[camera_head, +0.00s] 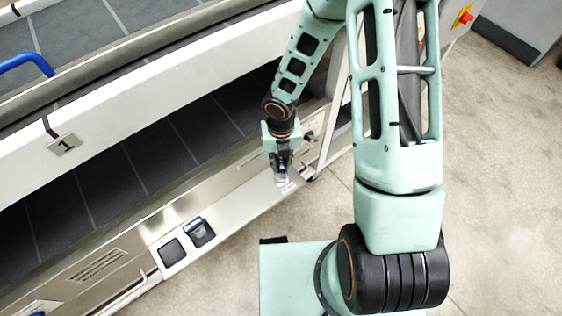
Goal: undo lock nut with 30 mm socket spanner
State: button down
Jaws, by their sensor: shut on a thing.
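My gripper (282,172) is at the end of my arm, pointing down beside the silver lower rail of the machine, near its right end. It is shut on a small pale metallic thing at its tips. The fingers largely hide this thing, and I cannot tell whether it is the 30 mm socket spanner. I cannot make out the lock nut in this view.
The roller sheeter (88,163) fills the left, with a silver lower rail (150,228). On a white plate are a dark square (172,252) and a second dark square piece (200,233). A blue handle (28,62) is at upper left. Speckled floor (510,190) lies open at right.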

jog(key=shift+r, duration=0.2)
notch_tip(320, 180, up, 5)
jog(key=p, duration=0.5)
jog(key=shift+r, duration=0.1)
